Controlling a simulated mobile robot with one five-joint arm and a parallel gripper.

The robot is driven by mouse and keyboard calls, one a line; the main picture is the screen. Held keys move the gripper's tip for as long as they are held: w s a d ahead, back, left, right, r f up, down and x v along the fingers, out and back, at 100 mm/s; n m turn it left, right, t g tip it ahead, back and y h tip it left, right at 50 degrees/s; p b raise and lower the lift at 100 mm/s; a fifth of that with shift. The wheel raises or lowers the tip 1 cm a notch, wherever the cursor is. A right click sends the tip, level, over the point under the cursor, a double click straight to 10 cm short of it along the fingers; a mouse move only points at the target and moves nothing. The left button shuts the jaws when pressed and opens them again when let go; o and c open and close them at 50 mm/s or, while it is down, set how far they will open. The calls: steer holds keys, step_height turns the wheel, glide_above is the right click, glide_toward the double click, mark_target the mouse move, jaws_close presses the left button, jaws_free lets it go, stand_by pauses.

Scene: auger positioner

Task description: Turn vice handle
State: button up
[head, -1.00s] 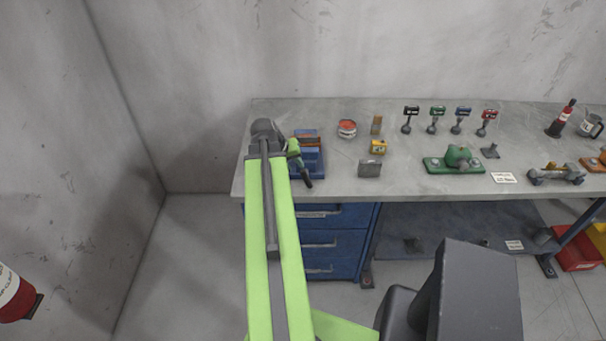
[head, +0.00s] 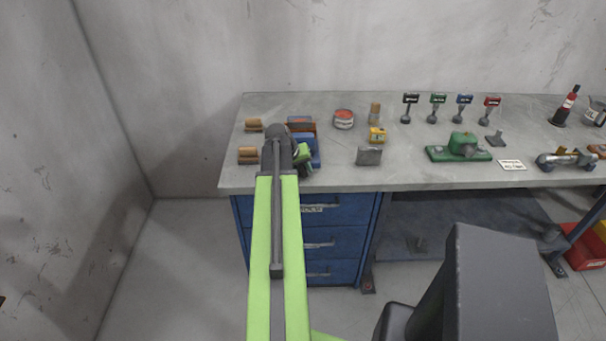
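A blue block-like thing with a brown top (head: 315,147), which looks like the vice, sits near the left end of the grey workbench in the head view. My arm's dark wrist covers much of it. I cannot make out its handle. My gripper (head: 303,158) is a small green and dark shape at the wrist's right side, in front of the blue thing in the picture. Its fingers are too small and hidden to tell open from shut, or whether they touch anything.
Brown blocks (head: 248,155) lie left of my wrist on the bench (head: 340,181). A red-topped can (head: 344,119), a yellow box (head: 377,135), a grey block (head: 369,156) and a green device (head: 460,149) stand to the right. Blue drawers (head: 340,212) are below.

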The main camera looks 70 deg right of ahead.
jaws_close()
